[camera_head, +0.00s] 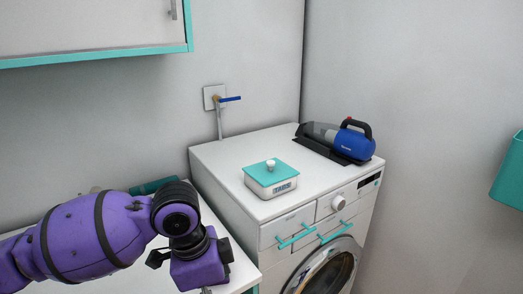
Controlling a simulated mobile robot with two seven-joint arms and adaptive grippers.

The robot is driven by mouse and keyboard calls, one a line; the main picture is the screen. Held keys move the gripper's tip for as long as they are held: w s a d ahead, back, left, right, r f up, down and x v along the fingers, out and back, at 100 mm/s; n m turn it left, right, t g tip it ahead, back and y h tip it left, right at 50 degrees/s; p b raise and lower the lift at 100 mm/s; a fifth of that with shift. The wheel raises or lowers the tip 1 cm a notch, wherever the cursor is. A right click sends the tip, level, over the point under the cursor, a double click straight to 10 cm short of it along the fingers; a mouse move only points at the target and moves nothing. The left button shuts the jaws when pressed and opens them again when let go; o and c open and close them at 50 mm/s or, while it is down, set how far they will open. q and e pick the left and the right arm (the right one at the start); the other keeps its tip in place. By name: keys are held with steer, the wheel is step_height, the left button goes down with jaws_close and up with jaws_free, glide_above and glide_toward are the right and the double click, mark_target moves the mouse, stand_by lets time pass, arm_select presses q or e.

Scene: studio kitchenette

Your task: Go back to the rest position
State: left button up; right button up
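My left arm (100,235) is purple with black bands and comes in from the left over the white counter. Its wrist (195,268) bends down at the bottom edge, left of the washing machine. The fingers of my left gripper are cut off below the frame, so I cannot see whether they hold anything. My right arm and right gripper are not in the picture.
A white washing machine (235,170) carries a teal-topped scale (272,178) with a small white knob-like piece on it, and a blue handheld vacuum (353,143). A wall cabinet (90,30) hangs upper left. A teal bin (510,175) is at right.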

arm_select(q)
steer(key=s+d+f+n+t+h, duration=0.1)
steer(key=d+f+n+t+h, duration=0.25)
steer(key=f, duration=0.55)
steer(key=d+f+n+t+h, duration=0.25)
steer(key=f+n, duration=0.25)
steer(key=f, duration=0.5)
steer(key=s+a+f+n+t+y, duration=0.1)
steer(key=s+a+f+n+y, duration=0.2)
steer(key=s+a+f, duration=0.3)
steer(key=s+a+f+n+t+y, duration=0.1)
steer(key=s+a+f+n+y, duration=0.2)
steer(key=s+a+f, duration=0.3)
steer(key=s+a+y, duration=0.1)
steer(key=s+a, duration=0.3)
steer(key=s, duration=0.3)
steer(key=shift+a+f, duration=0.25)
steer(key=shift+f, duration=0.05)
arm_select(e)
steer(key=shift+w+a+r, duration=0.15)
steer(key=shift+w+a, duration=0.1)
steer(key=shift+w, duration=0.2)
arm_select(q)
steer(key=shift+s, duration=0.15)
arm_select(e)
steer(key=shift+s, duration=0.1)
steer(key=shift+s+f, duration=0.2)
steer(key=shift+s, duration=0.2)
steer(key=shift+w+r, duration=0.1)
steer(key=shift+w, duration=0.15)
